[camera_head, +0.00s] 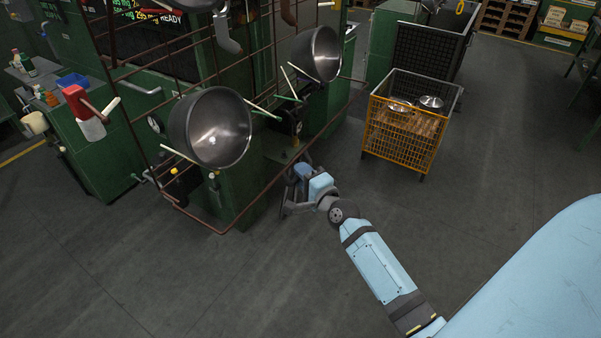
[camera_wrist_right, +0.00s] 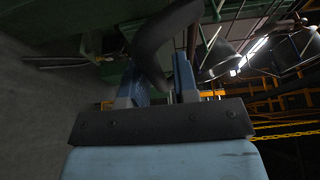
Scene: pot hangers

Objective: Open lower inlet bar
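A rusty brown bar frame stands around the front of the green machine, with its lower bar (camera_head: 275,180) running slantwise near the floor. In the right wrist view my right gripper (camera_wrist_right: 161,80) shows two blue fingers standing apart. A dark curved bar (camera_wrist_right: 158,42) comes down at the gap between them; I cannot tell whether it touches a finger. A thin brown upright bar (camera_wrist_right: 191,38) is beyond. My left gripper is not in view.
Two steel pots (camera_head: 212,128) and (camera_head: 318,54) hang on the machine frame. A yellow-fronted mesh crate (camera_head: 402,137) with metal lids stands to the right. A red-and-white object (camera_head: 84,108) is at the left. The grey floor in front is clear.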

